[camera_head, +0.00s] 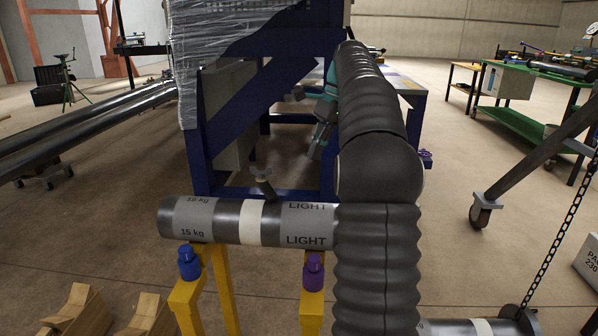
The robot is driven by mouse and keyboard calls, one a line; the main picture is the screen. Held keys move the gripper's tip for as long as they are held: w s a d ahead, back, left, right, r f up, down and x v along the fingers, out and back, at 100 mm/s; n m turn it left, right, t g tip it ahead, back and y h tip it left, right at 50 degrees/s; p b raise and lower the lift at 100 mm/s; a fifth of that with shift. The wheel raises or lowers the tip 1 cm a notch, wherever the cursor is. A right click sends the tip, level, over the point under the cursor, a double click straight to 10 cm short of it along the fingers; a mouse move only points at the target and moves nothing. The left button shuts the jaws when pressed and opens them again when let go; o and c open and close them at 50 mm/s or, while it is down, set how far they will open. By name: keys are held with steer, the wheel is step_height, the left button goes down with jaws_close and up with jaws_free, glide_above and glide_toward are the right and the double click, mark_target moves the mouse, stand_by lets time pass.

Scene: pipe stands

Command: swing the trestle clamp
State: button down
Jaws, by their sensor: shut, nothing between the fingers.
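A dark pipe (226,221) with a white band and grey labels reading "15 kg" and "LIGHT" lies level across a yellow trestle (222,285). The trestle has a blue knob (189,263) on its left and a purple knob (313,271) on its right. A small grey lever-like part (263,182) stands up behind the pipe; it may be the clamp, but its lower end is hidden. My gripper (317,150) appears small beyond the pipe, under the teal wrist, shut and empty, apart from the pipe. My black ribbed arm covers the pipe's right side.
A blue frame (199,160) with a plastic-wrapped load stands behind the pipe. Wooden chocks (76,310) lie at lower left. At right are a hanging chain (566,222), a castor leg (482,212) and a green bench (530,120). Open floor lies between.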

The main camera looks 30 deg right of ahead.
mark_target(267, 189)
steer(key=b+x, duration=0.2)
steer(key=x, duration=0.7)
steer(key=shift+f+b, duration=0.1)
steer(key=shift+b, duration=0.3)
steer(key=a, duration=0.3)
steer(key=shift+w+a+f, duration=0.1)
steer(key=shift+w, duration=0.05)
steer(key=shift+a, duration=0.5)
steer(key=shift+d, duration=0.1)
